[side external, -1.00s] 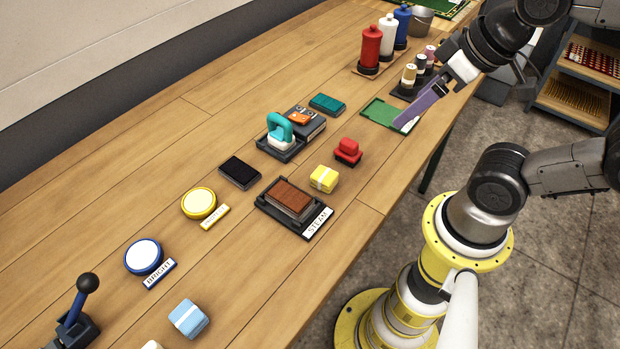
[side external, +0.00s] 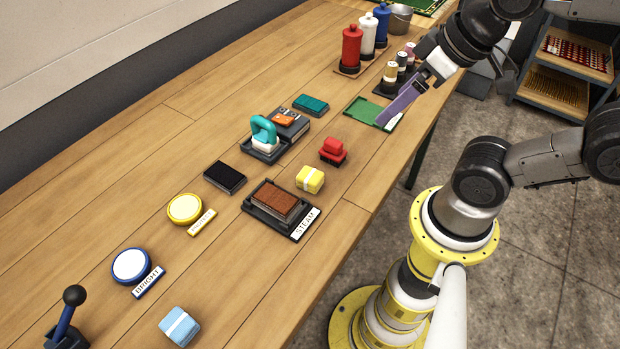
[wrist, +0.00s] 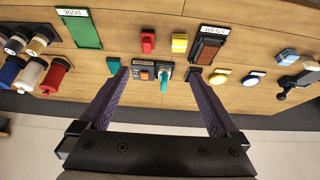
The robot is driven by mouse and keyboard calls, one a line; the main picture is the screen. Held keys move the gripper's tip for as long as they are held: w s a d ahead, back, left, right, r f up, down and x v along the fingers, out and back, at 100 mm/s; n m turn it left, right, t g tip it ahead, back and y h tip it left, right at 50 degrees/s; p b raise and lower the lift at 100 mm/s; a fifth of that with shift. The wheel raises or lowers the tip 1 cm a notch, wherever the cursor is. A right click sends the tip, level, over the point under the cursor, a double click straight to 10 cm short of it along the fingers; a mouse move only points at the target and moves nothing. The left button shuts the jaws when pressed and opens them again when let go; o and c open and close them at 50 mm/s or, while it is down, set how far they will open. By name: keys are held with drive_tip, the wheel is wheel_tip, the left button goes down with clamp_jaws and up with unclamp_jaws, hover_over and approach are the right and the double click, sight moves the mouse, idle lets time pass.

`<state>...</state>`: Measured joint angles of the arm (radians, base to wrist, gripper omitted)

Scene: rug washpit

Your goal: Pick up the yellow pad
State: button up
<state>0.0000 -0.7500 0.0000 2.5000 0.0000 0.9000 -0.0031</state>
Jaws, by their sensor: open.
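The yellow pad (side external: 310,180) is a small yellow block with a pale band across it, lying on the wooden bench. In the side view it sits between the red block (side external: 333,151) and the brown pad on the STEAM tray (side external: 305,226). The yellow pad also shows in the wrist view (wrist: 179,43), above and a little right of the gap between my fingertips. My gripper (side external: 383,121) has purple fingers and is up and right of the pad in the side view, apart from it. In the wrist view my gripper (wrist: 158,74) is open and empty.
A teal-handled stamp (side external: 264,135) stands on a dark tray. A green tray (side external: 362,108) lies by my fingers. Bottles (side external: 351,48) and spools (side external: 390,76) stand at the far end. Yellow (side external: 185,209) and white (side external: 131,266) round buttons, a lever (side external: 66,320) and a blue block (side external: 179,326) are nearer.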

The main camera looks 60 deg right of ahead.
drive_tip(key=n, duration=0.2)
drive_tip(key=n+g, duration=0.6)
drive_tip(key=n, duration=1.1)
hover_over(310, 175)
wheel_tip(310, 175, down, 8)
drive_tip(key=f, duration=0.8)
drive_tip(key=shift+s, duration=0.3)
drive_tip(key=shift+w+f, duration=0.15)
drive_tip(key=shift+f, duration=1.35)
drive_tip(key=shift+w+f, duration=0.15)
drive_tip(key=shift+f, duration=1.35)
